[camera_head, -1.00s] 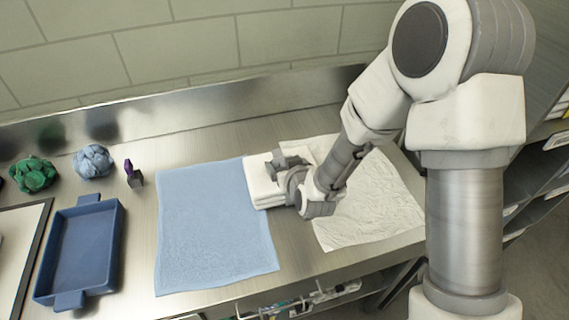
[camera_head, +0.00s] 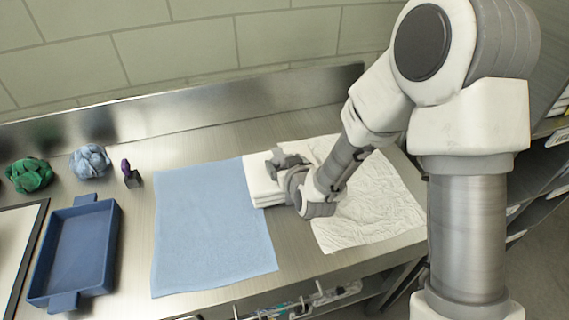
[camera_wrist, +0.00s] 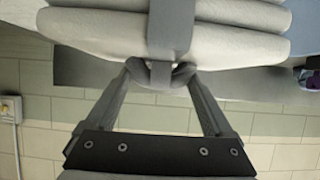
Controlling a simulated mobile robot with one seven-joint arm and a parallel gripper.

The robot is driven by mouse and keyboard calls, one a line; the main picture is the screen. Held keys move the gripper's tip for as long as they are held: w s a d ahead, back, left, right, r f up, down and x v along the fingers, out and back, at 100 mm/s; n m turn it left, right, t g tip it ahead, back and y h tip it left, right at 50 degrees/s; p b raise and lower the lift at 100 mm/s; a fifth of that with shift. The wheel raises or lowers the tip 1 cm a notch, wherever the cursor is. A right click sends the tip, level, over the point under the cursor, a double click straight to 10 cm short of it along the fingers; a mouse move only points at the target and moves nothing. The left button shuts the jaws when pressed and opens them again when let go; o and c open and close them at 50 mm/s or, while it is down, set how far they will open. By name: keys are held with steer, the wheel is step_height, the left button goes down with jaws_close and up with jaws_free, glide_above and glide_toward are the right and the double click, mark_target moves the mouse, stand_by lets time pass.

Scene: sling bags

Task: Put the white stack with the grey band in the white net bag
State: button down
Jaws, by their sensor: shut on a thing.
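The white stack (camera_head: 259,190) lies at the right edge of the blue cloth, as folded white layers in the head view. In the wrist view the stack (camera_wrist: 90,38) fills the top, with a grey band (camera_wrist: 172,30) around its middle. My gripper (camera_wrist: 160,74) is shut on a grey loop of the band at the stack's edge. In the head view my gripper (camera_head: 277,163) is at the stack's top right side and hides part of it. I cannot make out a white net bag for certain.
A blue cloth (camera_head: 210,225) and a crinkled white sheet (camera_head: 375,205) lie on the steel counter. A dark blue tray (camera_head: 78,255), blue bundle (camera_head: 90,160), green bundle (camera_head: 28,175) and small dark item (camera_head: 132,175) are at left. Hooks show below the front edge.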

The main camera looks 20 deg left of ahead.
jaws_free()
steer(key=shift+s+f+g, duration=0.3)
steer(key=shift+s+f, duration=0.25)
steer(key=shift+f, duration=0.25)
steer(key=shift+r, duration=0.1)
steer(key=shift+r+p, duration=0.55)
steer(key=shift+p, duration=0.3)
steer(key=shift+s+r, duration=0.15)
steer(key=shift+r, duration=0.05)
steer(key=p+v, duration=1.1)
steer(key=p, duration=0.4)
steer(key=shift+r, duration=0.2)
steer(key=shift+d, duration=0.15)
